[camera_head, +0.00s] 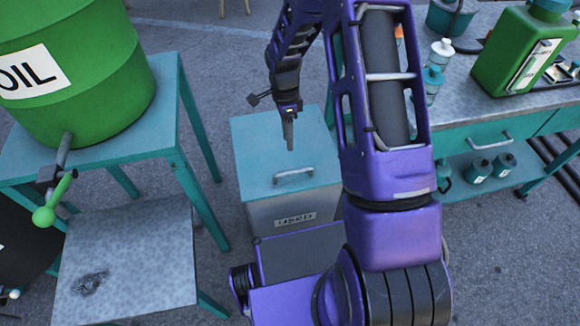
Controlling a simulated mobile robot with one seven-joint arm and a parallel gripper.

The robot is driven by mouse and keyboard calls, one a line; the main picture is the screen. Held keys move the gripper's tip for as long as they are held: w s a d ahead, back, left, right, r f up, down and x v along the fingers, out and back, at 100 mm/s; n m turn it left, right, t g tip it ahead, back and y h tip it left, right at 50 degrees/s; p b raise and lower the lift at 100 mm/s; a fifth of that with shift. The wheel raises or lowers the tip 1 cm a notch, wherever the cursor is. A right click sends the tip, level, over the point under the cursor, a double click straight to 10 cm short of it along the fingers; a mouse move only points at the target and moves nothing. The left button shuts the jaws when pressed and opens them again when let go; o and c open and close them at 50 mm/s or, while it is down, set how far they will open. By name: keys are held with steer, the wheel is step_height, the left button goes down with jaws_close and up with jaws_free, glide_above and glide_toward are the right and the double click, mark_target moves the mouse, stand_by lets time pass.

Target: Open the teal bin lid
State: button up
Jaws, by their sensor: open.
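The bin (269,215) stands on the floor in the middle of the view, grey with a "USED" label on its front. Its teal lid (257,160) lies flat and closed on top. A metal bar handle (293,178) sits near the lid's front edge. My gripper (288,136) points down above the lid, behind the handle and a little to its left. It is open, though its fingers overlap in this view, and nothing shows between them. Whether the fingertips touch the lid cannot be told. My purple arm hides the lid's right side.
On the left, a teal stand (150,137) carries a green oil drum (90,70) with a tap (52,200), beside a low grey-topped table (150,262). On the right, a workbench (462,97) holds a green canister (515,50) and bottles. Bare floor lies left of the bin.

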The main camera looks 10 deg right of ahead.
mark_target(290, 172)
steer(key=f, duration=0.4)
steer(key=s+f+b, duration=0.1)
steer(key=f, duration=0.2)
steer(key=s+f, duration=0.1)
steer(key=f, duration=0.3)
steer(key=shift+s+f, duration=0.1)
steer(key=shift+f, duration=0.25)
steer(key=shift+c, duration=0.2)
jaws_close()
stand_by(0.6)
